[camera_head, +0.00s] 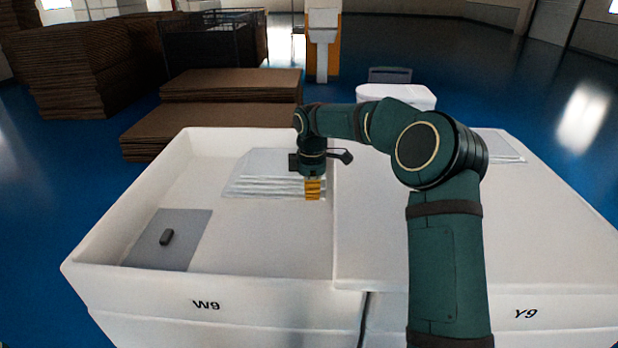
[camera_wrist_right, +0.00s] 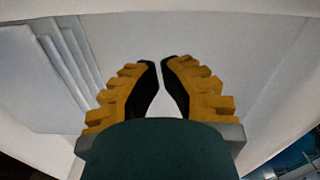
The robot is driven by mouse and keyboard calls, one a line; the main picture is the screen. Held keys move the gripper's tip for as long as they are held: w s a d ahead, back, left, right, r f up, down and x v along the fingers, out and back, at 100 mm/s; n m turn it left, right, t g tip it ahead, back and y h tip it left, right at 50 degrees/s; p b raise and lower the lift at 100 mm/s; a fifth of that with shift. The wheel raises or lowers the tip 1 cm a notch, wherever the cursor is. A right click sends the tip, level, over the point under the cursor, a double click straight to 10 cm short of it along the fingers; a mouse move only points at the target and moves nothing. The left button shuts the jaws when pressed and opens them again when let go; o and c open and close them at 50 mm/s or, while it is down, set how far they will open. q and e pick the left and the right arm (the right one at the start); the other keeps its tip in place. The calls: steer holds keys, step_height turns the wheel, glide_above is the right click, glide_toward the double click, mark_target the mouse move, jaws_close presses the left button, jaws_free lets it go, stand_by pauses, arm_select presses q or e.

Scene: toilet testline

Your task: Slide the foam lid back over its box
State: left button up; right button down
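The open white foam box marked W9 (camera_head: 250,286) stands on the left. A flat white foam lid (camera_head: 520,235) lies to its right, above the part marked Y9, with its left edge along the W9 box's right side. My right gripper (camera_head: 313,190) points down inside the W9 box, close to that edge. In the right wrist view its yellow fingers (camera_wrist_right: 159,68) nearly meet at the tips, with only a narrow empty gap. Whether it touches the lid cannot be told. My left gripper is not in view.
Brown stacks (camera_head: 225,118) stand behind. Blue floor (camera_head: 500,90) is free at the back right.

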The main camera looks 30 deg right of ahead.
mark_target(353, 183)
steer(key=shift+s+d+r, duration=0.1)
steer(key=shift+s+d, duration=0.25)
steer(key=shift+d, duration=0.45)
steer(key=shift+s+d+r, duration=0.1)
steer(key=shift+s+d, duration=0.25)
steer(key=shift+d, duration=0.4)
steer(key=s+d, duration=0.1)
steer(key=d, duration=0.1)
steer(key=s+d+p, duration=0.1)
steer(key=d, duration=0.1)
steer(key=s+d+p, duration=0.1)
steer(key=d, duration=0.1)
steer(key=shift+d+r, duration=0.1)
steer(key=shift+d, duration=0.2)
steer(key=shift+s+d, duration=0.1)
steer(key=shift+d, duration=0.05)
